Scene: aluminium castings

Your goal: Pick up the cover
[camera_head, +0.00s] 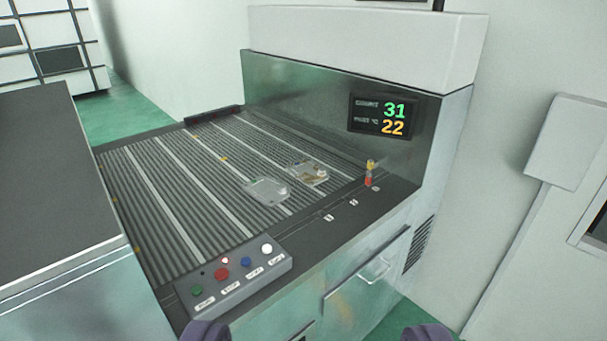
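Two flat metal castings lie close together on the ribbed bed of the machine. One is a plain light-grey plate (267,191), lying flat; the other, just behind it to the right, is a plate with brownish marks (309,173). I cannot tell for sure which one is the cover. My gripper (318,334) shows only as two dark purple fingertips at the bottom edge, set wide apart with nothing between them. It is well in front of the castings and apart from them.
A button box (237,275) stands on the bed's front left edge. A small red and yellow post (369,173) stands at the right edge. A dark-topped cabinet (50,180) stands left. The left bed is clear.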

